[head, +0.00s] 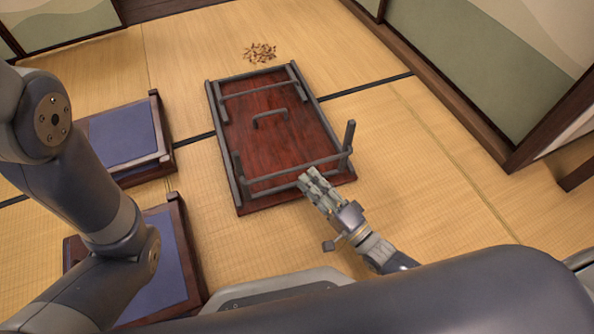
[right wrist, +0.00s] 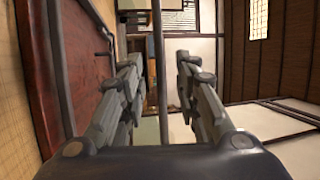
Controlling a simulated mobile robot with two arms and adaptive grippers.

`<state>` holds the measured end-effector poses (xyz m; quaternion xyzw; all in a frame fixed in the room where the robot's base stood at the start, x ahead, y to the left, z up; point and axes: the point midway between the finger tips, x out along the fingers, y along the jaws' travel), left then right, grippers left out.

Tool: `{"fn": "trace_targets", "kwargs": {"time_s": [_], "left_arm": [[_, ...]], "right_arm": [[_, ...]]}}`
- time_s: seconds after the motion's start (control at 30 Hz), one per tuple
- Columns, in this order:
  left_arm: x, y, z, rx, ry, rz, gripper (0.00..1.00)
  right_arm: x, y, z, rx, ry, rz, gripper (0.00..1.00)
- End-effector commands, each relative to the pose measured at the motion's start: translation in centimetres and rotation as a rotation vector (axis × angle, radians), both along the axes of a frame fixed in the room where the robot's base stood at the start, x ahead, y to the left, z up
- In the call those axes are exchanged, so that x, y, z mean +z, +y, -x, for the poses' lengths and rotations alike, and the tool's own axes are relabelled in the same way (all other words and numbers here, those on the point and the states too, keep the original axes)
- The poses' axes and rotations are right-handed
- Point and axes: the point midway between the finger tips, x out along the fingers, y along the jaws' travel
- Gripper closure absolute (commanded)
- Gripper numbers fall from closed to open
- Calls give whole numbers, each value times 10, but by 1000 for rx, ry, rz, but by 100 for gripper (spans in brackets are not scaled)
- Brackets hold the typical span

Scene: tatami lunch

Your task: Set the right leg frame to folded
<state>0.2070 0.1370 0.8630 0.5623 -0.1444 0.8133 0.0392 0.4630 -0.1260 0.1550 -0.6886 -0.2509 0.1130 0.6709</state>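A dark red low table (head: 268,128) with a grey rim lies upside down on the tatami. Its near leg frame (head: 275,175) has a crossbar and two legs that stick up from the board. Its far leg frame (head: 262,89) seems to lie low over the board. My right gripper (head: 305,178) is at the near frame's crossbar, right of its middle. In the right wrist view the fingers (right wrist: 158,85) are apart, with a grey bar (right wrist: 160,60) running between them; I cannot tell whether they touch it. My left arm shows, but its gripper is out of view.
A grey handle (head: 270,115) stands in the middle of the board. Two blue-topped dark wooden pieces (head: 122,133) (head: 165,255) stand at the left. A small brown pile (head: 259,53) lies beyond the table. The tatami at the right is clear up to the wall panels.

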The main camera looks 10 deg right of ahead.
Motion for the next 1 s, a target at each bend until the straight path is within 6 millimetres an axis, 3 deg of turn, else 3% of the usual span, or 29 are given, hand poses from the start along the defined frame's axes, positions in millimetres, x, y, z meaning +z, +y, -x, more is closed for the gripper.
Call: {"fn": "trace_targets", "kwargs": {"time_s": [0.03, 0.3, 0.7, 0.83, 1.0], "left_arm": [[-10, 0, 0, 0, 1, 0, 70], [-26, 0, -1, 0, 1, 0, 70], [-27, 0, 0, 1, 1, -1, 70], [-27, 0, 0, 1, 1, -1, 70], [-27, 0, 0, 1, 1, -1, 70]], "right_arm": [[-2, 6, -9, 0, -4, -4, 70], [6, 24, -41, 0, 0, -1, 70], [10, 28, -47, 0, 1, 0, 70], [10, 28, -47, 0, 1, 0, 100], [10, 28, -47, 0, 1, 0, 100]]}}
